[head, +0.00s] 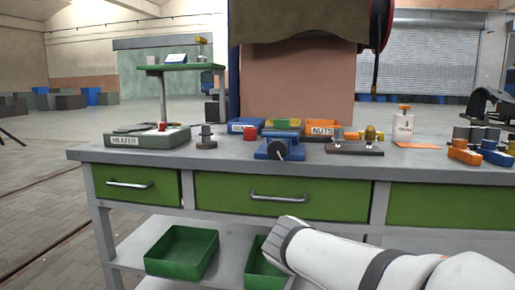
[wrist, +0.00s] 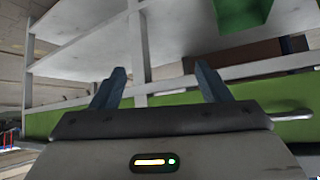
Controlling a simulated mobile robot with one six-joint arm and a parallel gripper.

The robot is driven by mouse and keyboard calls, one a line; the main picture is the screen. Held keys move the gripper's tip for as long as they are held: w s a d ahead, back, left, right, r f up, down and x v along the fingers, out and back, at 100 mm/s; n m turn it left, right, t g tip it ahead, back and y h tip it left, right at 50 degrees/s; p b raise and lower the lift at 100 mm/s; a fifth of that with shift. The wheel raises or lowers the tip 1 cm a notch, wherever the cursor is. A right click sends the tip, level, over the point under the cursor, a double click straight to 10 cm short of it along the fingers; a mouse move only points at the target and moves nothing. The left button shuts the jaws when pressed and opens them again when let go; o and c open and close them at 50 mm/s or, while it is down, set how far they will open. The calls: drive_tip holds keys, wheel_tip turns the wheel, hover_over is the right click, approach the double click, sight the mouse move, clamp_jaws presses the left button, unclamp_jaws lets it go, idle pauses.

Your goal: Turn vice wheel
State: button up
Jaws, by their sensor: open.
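A blue vice (head: 288,153) stands on the workbench near its front edge, in the middle of the head view. A dark round part, which looks like its wheel (head: 277,149), faces me on its front. My gripper (wrist: 158,82) shows in the wrist view with its two fingers wide apart and nothing between them. In the head view my white arm reaches in from the lower right, below the bench top and in front of the drawers. The fingers cannot be made out there. The vice is not in the wrist view.
The grey bench top (head: 230,165) overhangs green drawers (head: 280,196) with bar handles. Green bins (head: 182,252) sit on the lower shelf.

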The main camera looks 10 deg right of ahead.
drive_tip(key=s+f+n+g+y, duration=0.1)
drive_tip(key=s+f, duration=0.1)
drive_tip(key=s+f+n+g, duration=0.1)
drive_tip(key=s+f, duration=0.2)
drive_tip(key=s+a+f+n+g+y, duration=0.1)
drive_tip(key=s+f+n, duration=0.1)
drive_tip(key=shift+s+f+g+y, duration=0.15)
drive_tip(key=shift+g+y, duration=0.15)
drive_tip(key=shift+c, duration=0.4)
drive_tip(key=s+a+f+n+y, duration=0.1)
drive_tip(key=s, duration=0.1)
drive_tip(key=s+a+f+n+g+y, duration=0.1)
drive_tip(key=s+a+f+n+g+y+p, duration=0.1)
drive_tip(key=s+f, duration=0.1)
drive_tip(key=shift+s+n, duration=0.3)
drive_tip(key=shift+s, duration=0.05)
drive_tip(key=c, duration=0.6)
drive_tip(key=shift+s+a+f+n, duration=0.3)
drive_tip(key=shift+s+a+n, duration=0.05)
drive_tip(key=shift+a+n, duration=0.1)
drive_tip(key=shift+c, duration=0.3)
